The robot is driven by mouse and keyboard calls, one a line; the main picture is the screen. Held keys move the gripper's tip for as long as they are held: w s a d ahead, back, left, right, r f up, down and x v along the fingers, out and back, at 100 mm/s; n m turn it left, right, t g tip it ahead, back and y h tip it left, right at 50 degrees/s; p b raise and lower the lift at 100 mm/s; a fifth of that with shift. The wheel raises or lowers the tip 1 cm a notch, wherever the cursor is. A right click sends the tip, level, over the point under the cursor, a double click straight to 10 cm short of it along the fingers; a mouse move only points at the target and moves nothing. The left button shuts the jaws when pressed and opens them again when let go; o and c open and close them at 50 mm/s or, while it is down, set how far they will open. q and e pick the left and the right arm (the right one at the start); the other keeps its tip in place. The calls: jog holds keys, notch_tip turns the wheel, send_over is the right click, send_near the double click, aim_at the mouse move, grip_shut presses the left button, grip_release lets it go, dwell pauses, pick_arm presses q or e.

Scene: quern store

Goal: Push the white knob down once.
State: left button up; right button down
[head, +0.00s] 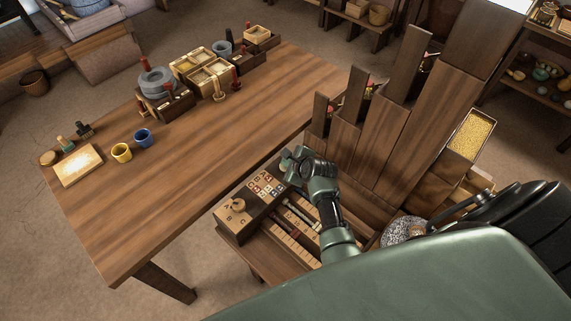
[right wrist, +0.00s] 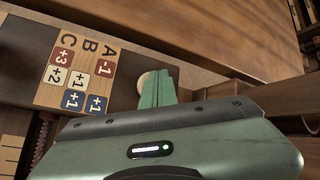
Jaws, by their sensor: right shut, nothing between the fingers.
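A pale, cream-white knob (right wrist: 143,81) shows in the right wrist view on a dark wooden surface, beside a lettered tile panel (right wrist: 75,75). My right gripper (right wrist: 160,88) is shut and empty. Its fingers lie over part of the knob in that view; I cannot tell whether they touch it. In the head view my right gripper (head: 286,160) is at the far end of the dark console (head: 251,199), beyond the tile panel (head: 267,185). There I cannot make out the white knob, which seems hidden by the gripper. My left gripper is not in view.
A wooden disc (head: 238,204) with letters around it sits at the console's near left. Tall wooden boards (head: 385,135) rise behind the console.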

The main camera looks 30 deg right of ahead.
jog(key=shift+f, duration=0.4)
jog(key=shift+s+r, duration=0.1)
dwell(0.3)
jog(key=shift+r+p, duration=1.15)
jog(key=shift+p, duration=0.1)
notch_tip(320, 180, up, 5)
jog(key=p, duration=0.5)
jog(key=shift+p, duration=0.35)
